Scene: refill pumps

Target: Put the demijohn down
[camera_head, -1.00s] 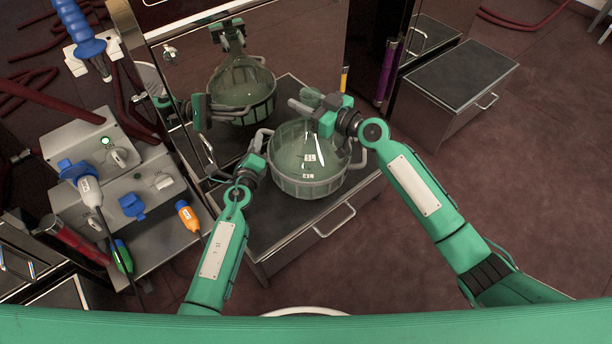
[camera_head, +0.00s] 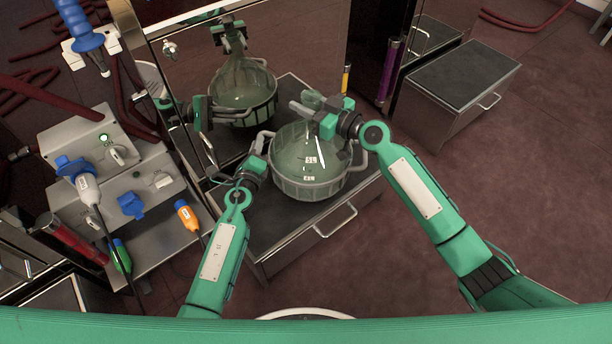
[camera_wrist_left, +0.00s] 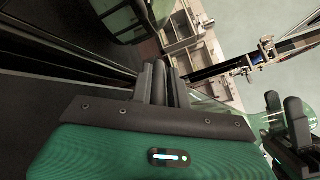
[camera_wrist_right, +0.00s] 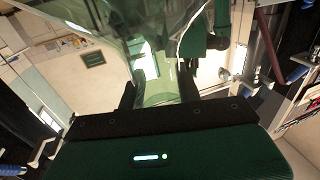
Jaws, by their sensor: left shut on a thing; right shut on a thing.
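The demijohn (camera_head: 305,160) is a green-tinted glass vessel in a grey ribbed basket with two side handles and small white labels. It looks upright over the dark cabinet top (camera_head: 262,222); I cannot tell whether its base touches it. My left gripper (camera_head: 262,143) is shut on the basket's left handle, which also shows between its fingers in the left wrist view (camera_wrist_left: 158,82). My right gripper (camera_head: 316,106) is shut on the demijohn's glass neck, seen between the fingers in the right wrist view (camera_wrist_right: 158,88). The base is hidden.
A mirror-like panel (camera_head: 300,35) behind reflects the demijohn and grippers. Left stand grey switch boxes (camera_head: 75,138) with blue and orange connectors. Another cabinet (camera_head: 455,75) stands at the back right. Bare cabinet top shows in front of the demijohn.

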